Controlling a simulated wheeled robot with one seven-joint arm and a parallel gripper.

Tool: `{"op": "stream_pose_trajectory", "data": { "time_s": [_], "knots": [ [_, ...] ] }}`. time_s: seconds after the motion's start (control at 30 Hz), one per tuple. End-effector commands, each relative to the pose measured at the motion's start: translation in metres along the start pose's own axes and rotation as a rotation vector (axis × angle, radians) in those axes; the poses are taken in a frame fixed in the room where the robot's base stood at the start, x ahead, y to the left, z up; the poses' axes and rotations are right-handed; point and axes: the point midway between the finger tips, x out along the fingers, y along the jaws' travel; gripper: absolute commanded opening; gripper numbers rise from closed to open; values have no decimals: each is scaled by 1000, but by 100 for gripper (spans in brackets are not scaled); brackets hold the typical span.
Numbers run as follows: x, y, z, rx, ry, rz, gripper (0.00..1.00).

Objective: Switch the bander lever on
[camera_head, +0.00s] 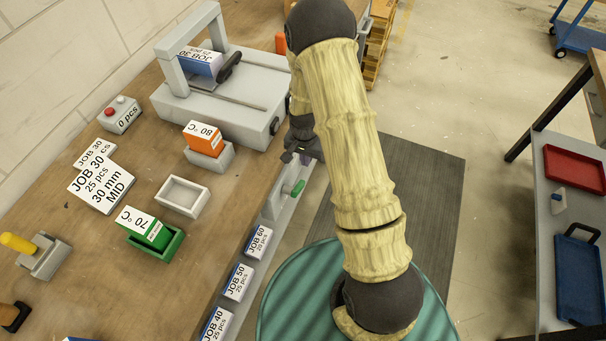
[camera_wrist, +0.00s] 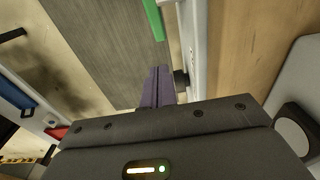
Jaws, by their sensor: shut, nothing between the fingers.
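The bander appears to be the grey machine (camera_head: 215,112) with an arch, at the back of the bench. A black handle-like part (camera_head: 229,67) is under the arch. I cannot tell which part is the lever. My gripper (camera_wrist: 157,88) is shut and empty, its purple fingers beside a small black part (camera_wrist: 181,80) on the bench-edge rail. Contact is unclear. In the head view my arm partly hides my gripper.
A green handle (camera_head: 298,187) is on the grey rail (camera_head: 262,215) along the bench edge. An orange block (camera_head: 203,138), an empty tray (camera_head: 182,196) and a green box (camera_head: 155,240) stand left. Several job blocks line the rail.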

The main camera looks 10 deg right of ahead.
Motion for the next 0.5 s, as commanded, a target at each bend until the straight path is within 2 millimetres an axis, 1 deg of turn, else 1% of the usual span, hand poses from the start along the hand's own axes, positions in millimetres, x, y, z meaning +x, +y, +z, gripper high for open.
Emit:
{"op": "stream_pose_trajectory", "data": {
  "time_s": [0.03,0.23,0.33,0.5],
  "knots": [
    [7,0,1,0,-2,1,0],
    [35,0,1,-2,-3,2,0],
    [46,0,11,-3,-4,2,0],
    [61,0,20,-3,-2,0,0]
  ]
}}
